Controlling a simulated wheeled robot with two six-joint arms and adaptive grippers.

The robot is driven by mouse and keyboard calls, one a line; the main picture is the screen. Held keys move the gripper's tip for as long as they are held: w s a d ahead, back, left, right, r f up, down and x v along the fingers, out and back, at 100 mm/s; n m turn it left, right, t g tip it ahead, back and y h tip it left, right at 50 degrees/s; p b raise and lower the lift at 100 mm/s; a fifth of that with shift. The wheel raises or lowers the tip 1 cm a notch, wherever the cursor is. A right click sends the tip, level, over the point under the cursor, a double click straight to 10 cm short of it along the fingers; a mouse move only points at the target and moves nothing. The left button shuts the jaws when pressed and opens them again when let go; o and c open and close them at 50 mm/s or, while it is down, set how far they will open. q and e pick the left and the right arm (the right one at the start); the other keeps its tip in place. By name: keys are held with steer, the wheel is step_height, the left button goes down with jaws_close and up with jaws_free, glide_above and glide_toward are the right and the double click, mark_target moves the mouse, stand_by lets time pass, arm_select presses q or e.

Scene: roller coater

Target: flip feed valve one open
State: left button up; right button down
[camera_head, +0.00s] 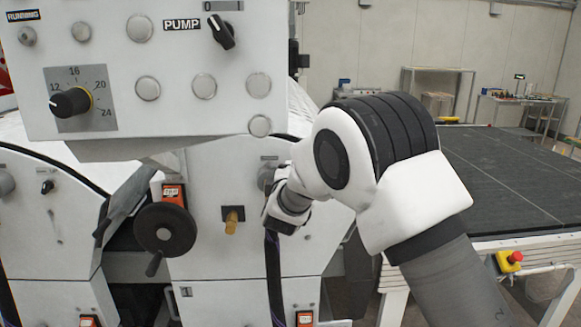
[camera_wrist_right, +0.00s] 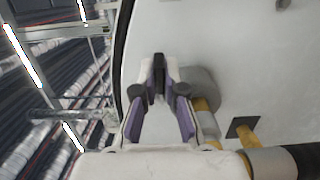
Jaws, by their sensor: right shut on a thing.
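My right gripper (camera_wrist_right: 159,88) is shut on a narrow black lever (camera_wrist_right: 158,66) in front of the white machine panel. My left gripper is not in view.
A yellow-handled lever (camera_head: 232,222) hangs down left of my right gripper. A black handwheel (camera_head: 165,232) stands further left. The control box (camera_head: 150,60) overhangs above. A dark conveyor table (camera_head: 510,175) with a red stop button (camera_head: 514,257) lies to the right.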

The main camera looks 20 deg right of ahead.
steer(key=c, duration=1.2)
jaws_free()
steer(key=shift+c, duration=0.2)
steer(key=shift+a, duration=0.1)
steer(key=v, duration=0.7)
steer(key=shift+s, duration=0.2)
